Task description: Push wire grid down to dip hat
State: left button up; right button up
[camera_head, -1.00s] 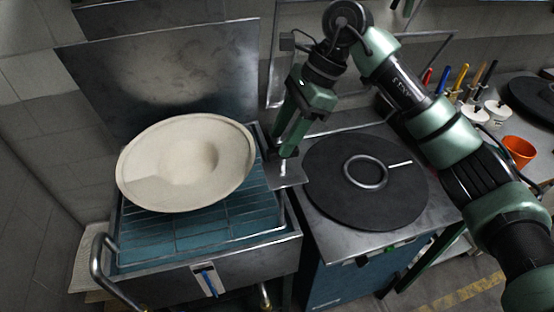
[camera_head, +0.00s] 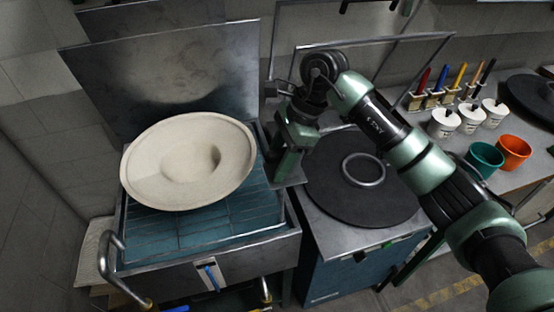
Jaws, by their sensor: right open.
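A cream felt hat (camera_head: 188,160) with a wide brim lies on the wire grid (camera_head: 170,232) over the blue-looking inside of a metal basin (camera_head: 290,245). The grid shows in front of the hat and to its right. My right gripper (camera_head: 284,178) hangs at the right edge of the basin, just right of the hat brim and apart from it. It is open, with nothing seen in it; its fingertips are small and dark, so contact with the grid cannot be told. My left gripper is not in view.
A raised metal lid (camera_head: 165,75) stands behind the basin. A round black plate (camera_head: 400,195) with a metal ring (camera_head: 363,169) is on the right. Cups (camera_head: 486,160) and several colored-handled tools stand farther right. A bent metal handle (camera_head: 108,265) is at the front left.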

grip_shut()
dwell(1.3)
